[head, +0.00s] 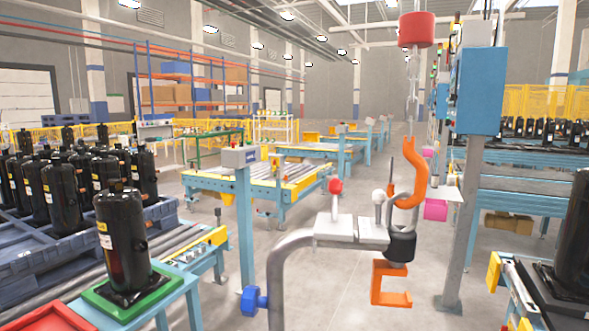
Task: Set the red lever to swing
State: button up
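The red lever (335,186) shows as a small red ball knob on a short stem. It stands upright on the left part of a flat grey plate (345,232), which belongs to a lifting tool. A bent grey tube (276,275) runs from the plate down to the left. A pale ball knob (379,196) stands on the right part of the plate. An orange hook (414,180) hangs on a chain just above the tool. A black collar (401,245) and an orange C-shaped bracket (389,284) are below the plate. My gripper is not visible.
A black compressor (122,240) stands on a green-edged plate (97,300) at the left, with more on a blue pallet (40,270) behind. A blue post (244,235) stands left of the tool. A grey column (462,230) stands to its right. Open floor lies between.

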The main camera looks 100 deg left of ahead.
aim_at(336, 185)
jog(key=j+u, duration=0.15)
jog(key=u, duration=1.85)
